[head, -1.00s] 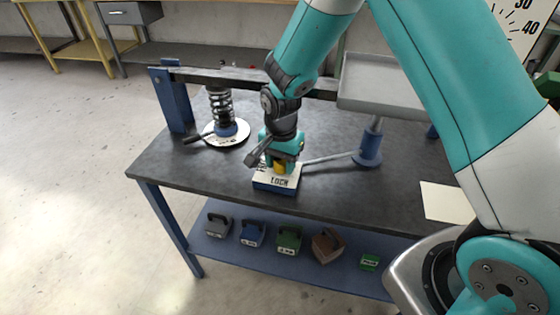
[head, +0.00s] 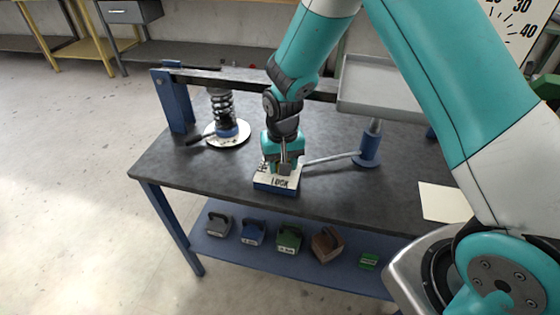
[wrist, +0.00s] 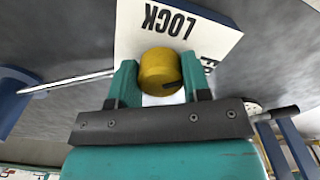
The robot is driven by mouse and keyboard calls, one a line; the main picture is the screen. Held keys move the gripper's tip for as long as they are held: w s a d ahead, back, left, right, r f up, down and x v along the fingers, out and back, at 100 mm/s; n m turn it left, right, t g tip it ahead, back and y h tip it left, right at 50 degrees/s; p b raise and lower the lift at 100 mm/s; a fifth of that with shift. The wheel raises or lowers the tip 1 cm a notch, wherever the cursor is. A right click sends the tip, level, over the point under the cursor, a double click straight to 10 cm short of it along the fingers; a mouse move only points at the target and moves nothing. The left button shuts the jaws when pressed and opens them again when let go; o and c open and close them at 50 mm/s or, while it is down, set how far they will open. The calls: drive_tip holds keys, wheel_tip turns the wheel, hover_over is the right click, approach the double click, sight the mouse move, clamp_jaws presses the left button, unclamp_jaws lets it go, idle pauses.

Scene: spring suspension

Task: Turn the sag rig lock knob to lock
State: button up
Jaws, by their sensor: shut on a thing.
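The lock knob (wrist: 159,70) is a yellow round knob with a dark mark near its lower right edge in the wrist view. It sits on a white-topped blue block (head: 274,187) at the bench's front edge. LOCK is printed on the white plate (wrist: 190,45), with a second, partly hidden word beside it. My gripper (head: 283,167) points down over the block. In the wrist view its two teal fingers (wrist: 160,79) are shut on the knob, one on each side. In the head view my gripper hides the knob.
A coil spring (head: 221,104) stands on a white disc (head: 240,140) to the left. A grey rod (head: 328,159) runs from near the block to a blue post (head: 369,149). A grey tray (head: 385,92) is at back right. Several weights (head: 289,238) lie on the lower shelf.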

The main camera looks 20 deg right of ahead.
drive_tip(key=n, duration=0.5)
drive_tip(key=shift+w+r+n+p, duration=0.1)
drive_tip(key=shift+n+p, duration=0.2)
drive_tip(key=shift+w+d+n, duration=0.1)
drive_tip(key=shift+d+n, duration=0.05)
drive_tip(key=shift+n, duration=2.15)
drive_tip(key=o, duration=0.8)
drive_tip(key=shift+o, duration=0.6)
wheel_tip(320, 180, up, 17)
drive_tip(key=shift+r, duration=0.2)
